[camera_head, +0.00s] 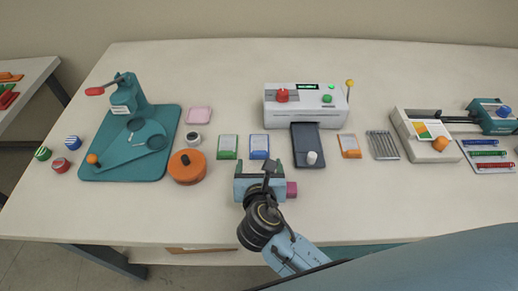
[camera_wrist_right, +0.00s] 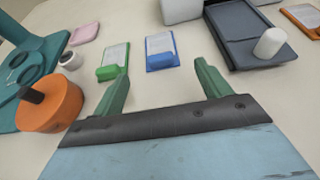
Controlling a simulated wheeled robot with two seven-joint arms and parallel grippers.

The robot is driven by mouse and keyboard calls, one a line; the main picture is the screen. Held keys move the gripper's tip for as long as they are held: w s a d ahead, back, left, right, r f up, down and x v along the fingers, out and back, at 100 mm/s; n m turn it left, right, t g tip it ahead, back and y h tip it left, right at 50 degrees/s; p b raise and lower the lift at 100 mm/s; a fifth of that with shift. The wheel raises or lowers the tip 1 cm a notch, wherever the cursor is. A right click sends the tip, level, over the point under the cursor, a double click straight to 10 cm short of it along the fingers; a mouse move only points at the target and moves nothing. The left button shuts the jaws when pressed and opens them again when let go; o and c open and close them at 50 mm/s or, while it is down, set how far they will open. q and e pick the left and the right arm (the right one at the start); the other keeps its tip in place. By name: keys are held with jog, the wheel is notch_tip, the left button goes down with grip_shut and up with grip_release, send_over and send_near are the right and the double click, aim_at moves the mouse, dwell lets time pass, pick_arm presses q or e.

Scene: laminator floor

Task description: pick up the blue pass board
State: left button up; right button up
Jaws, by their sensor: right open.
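The blue pass board (camera_head: 259,146) lies flat on the table, a small blue-edged board with a pale printed face. It also shows in the right wrist view (camera_wrist_right: 161,51), ahead of my fingers and between their lines. My right gripper (camera_head: 261,174) is open and empty, just in front of the blue board and apart from it. Its two green fingers show in the right wrist view (camera_wrist_right: 160,84). My left gripper is not in view.
A green board (camera_head: 227,147) lies close left of the blue one. The laminator (camera_head: 306,112) with its dark tray (camera_head: 307,158) stands at right. An orange round pot (camera_head: 187,174) stands left, a pink block (camera_head: 291,190) beside my gripper. An orange board (camera_head: 350,152) lies further right.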

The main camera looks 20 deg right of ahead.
aim_at(259, 155)
jog(key=shift+w+d+f, duration=0.15)
jog(key=shift+w+f, duration=0.05)
jog(key=shift+w, duration=0.35)
jog(key=b+x, duration=0.1)
jog(key=x, duration=0.2)
jog(key=shift+w+d+f, duration=0.15)
jog(key=shift+w, duration=0.2)
jog(key=shift+w+d+f, duration=0.1)
jog(key=shift+w, duration=0.2)
jog(key=shift+c, duration=0.2)
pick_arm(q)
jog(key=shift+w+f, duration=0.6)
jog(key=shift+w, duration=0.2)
pick_arm(e)
jog(key=c, duration=1)
